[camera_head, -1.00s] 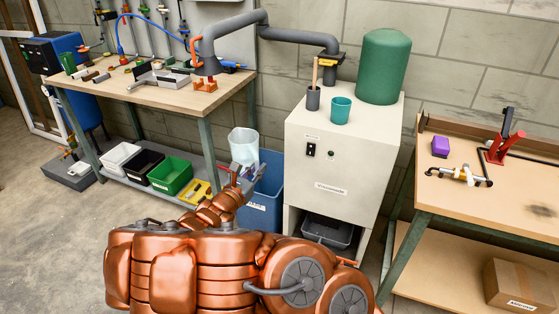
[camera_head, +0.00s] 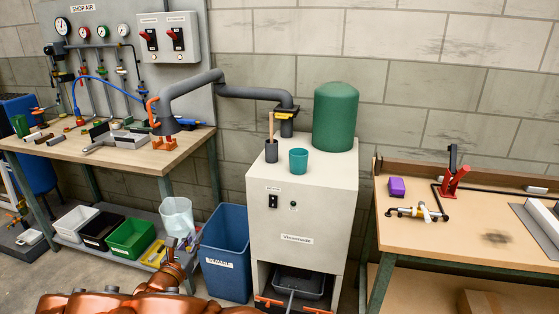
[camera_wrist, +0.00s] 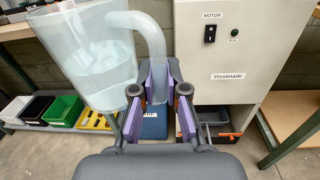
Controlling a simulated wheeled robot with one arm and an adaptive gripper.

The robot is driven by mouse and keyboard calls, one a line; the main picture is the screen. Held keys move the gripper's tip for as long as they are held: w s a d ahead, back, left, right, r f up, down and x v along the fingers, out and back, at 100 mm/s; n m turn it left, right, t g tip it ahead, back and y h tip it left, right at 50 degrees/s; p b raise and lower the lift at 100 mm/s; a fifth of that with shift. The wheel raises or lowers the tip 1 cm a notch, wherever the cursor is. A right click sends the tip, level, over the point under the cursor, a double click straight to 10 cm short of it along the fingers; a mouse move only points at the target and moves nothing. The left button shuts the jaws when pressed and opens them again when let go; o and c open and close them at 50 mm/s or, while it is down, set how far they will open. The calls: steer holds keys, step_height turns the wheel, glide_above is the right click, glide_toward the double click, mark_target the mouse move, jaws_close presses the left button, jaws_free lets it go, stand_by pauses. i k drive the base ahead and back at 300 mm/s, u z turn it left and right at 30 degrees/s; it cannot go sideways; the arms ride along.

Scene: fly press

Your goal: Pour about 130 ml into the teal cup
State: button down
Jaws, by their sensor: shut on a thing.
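The teal cup (camera_head: 298,161) stands upright on top of the white cabinet (camera_head: 300,215), near its front edge. A translucent pale pitcher (camera_head: 176,216) is in my gripper (camera_head: 181,243), left of the cabinet and lower than its top. In the wrist view the pitcher (camera_wrist: 98,50) is upright at the upper left, with its handle (camera_wrist: 155,45) toward my gripper (camera_wrist: 158,98). The purple-padded fingers are shut on the handle. A paler mass shows inside the pitcher; its level is unclear. The cup is outside the wrist view.
A dark grey holder (camera_head: 271,151) with a wooden stick stands left of the cup, and a green tank (camera_head: 336,117) behind it. A grey pipe (camera_head: 245,93) runs above the cabinet's left side. A blue bin (camera_head: 227,250) stands between bench and cabinet.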

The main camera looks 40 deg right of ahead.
mark_target(298, 162)
steer(key=u, duration=2)
steer(key=k, duration=1)
steer(key=z, duration=1.95)
